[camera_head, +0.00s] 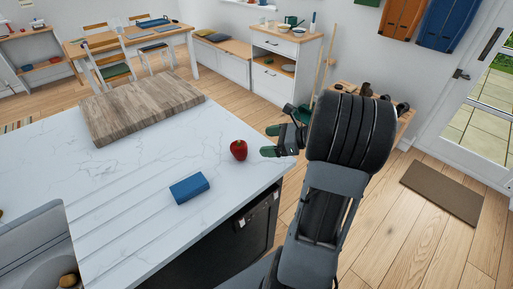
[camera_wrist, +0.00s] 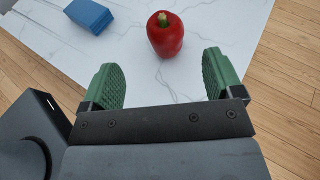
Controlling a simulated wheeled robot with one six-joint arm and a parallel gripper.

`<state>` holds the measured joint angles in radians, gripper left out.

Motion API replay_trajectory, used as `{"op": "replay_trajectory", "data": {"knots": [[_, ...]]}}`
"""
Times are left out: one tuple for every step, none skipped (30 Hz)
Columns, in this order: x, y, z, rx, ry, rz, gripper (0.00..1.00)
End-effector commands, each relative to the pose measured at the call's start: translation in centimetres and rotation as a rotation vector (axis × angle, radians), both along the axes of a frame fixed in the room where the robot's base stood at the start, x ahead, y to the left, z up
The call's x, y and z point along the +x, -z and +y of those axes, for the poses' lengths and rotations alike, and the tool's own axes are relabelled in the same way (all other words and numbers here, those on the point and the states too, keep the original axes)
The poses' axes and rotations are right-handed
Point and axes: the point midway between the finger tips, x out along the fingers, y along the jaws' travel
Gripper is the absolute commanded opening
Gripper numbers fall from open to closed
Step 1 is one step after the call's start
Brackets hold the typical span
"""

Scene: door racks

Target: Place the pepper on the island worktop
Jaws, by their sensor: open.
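The red pepper (camera_head: 238,150) stands on the white marble island worktop (camera_head: 120,190), near its right edge. It also shows in the wrist view (camera_wrist: 165,35), stem up, ahead of the fingers and roughly midway between them. My gripper (camera_head: 272,141) is just right of the pepper in the head view, apart from it. In the wrist view my gripper (camera_wrist: 165,82) has its two green fingers spread wide, with nothing between them.
A blue block (camera_head: 189,188) lies on the worktop left of the pepper. A wooden board (camera_head: 140,105) lies at the worktop's far side. A sink (camera_head: 35,250) is at the lower left. The marble between board and block is clear.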

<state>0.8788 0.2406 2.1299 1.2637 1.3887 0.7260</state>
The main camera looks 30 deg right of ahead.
Motion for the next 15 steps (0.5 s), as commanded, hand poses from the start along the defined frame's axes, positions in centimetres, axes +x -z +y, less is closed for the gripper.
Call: {"op": "replay_trajectory", "data": {"knots": [[-0.2,-0.3,1.2,-0.047,-0.049,-0.002,0.86],[-0.4,-0.3,2.2,-0.091,-0.093,-0.003,0.86],[-0.8,-0.4,4.0,-0.169,-0.173,-0.006,0.86],[-1.3,-0.4,5.5,-0.241,-0.246,-0.013,0.86],[-1.8,-0.3,7.1,-0.323,-0.33,-0.024,0.86],[-2.8,-0.3,9.2,-0.443,-0.452,-0.046,0.86],[-3.6,-0.2,10.6,-0.539,-0.551,-0.07,0.86],[-4.5,-0.1,11.9,-0.634,-0.649,-0.097,0.86],[-5.6,0.1,13.2,-0.761,-0.779,-0.141,0.86],[-6.4,0.1,14.0,-0.855,-0.872,-0.177,0.86],[-7.2,0.1,14.7,-0.944,-0.964,-0.216,0.86],[-8.1,0.1,15.3,-1.06,-1.082,-0.272,0.86],[-8.6,0.1,15.7,-1.143,-1.164,-0.315,0.86],[-9.2,0.0,16.0,-1.22,-1.241,-0.358,0.86],[-9.7,-0.2,16.3,-1.316,-1.335,-0.416,0.86]]}}
